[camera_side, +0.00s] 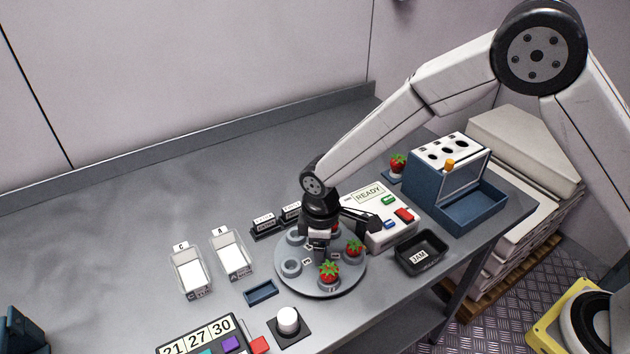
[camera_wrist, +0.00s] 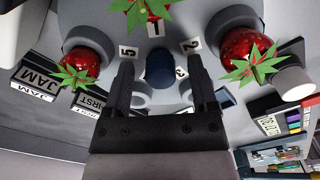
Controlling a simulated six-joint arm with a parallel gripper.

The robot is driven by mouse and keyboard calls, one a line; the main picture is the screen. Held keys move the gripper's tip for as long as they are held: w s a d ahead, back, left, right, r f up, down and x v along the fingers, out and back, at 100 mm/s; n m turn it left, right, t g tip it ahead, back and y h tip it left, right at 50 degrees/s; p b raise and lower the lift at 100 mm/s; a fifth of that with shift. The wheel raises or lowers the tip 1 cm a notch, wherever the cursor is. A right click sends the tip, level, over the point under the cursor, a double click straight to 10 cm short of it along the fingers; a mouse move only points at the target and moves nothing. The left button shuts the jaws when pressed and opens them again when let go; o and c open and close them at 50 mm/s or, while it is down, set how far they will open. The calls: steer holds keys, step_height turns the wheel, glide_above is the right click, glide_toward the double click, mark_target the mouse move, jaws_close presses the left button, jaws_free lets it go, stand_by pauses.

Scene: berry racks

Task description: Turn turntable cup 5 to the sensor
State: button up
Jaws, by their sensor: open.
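The round grey turntable (camera_side: 318,286) stands mid-table with several cups around its rim and number labels. My gripper (camera_side: 320,250) points down over its centre. In the wrist view my gripper (camera_wrist: 161,88) is open, its fingers on either side of the dark blue hub knob (camera_wrist: 160,68); I cannot tell whether they touch it. The label 5 (camera_wrist: 128,52) lies beside the left cup, which holds a strawberry (camera_wrist: 82,62). Strawberries also sit by labels 1 (camera_wrist: 155,30) and 2 (camera_wrist: 190,45). Two cups near the fingers look empty. I cannot make out the sensor.
A white READY console (camera_side: 390,228) stands behind the turntable at right, near a black JAM tray (camera_side: 420,253). A blue box (camera_side: 448,182) is farther right. A white push button (camera_side: 288,320) and a small blue tray (camera_side: 261,292) are in front.

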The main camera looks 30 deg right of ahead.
steer(key=shift+f, duration=0.15)
steer(key=shift+c, duration=0.2)
jaws_close()
stand_by(1.2)
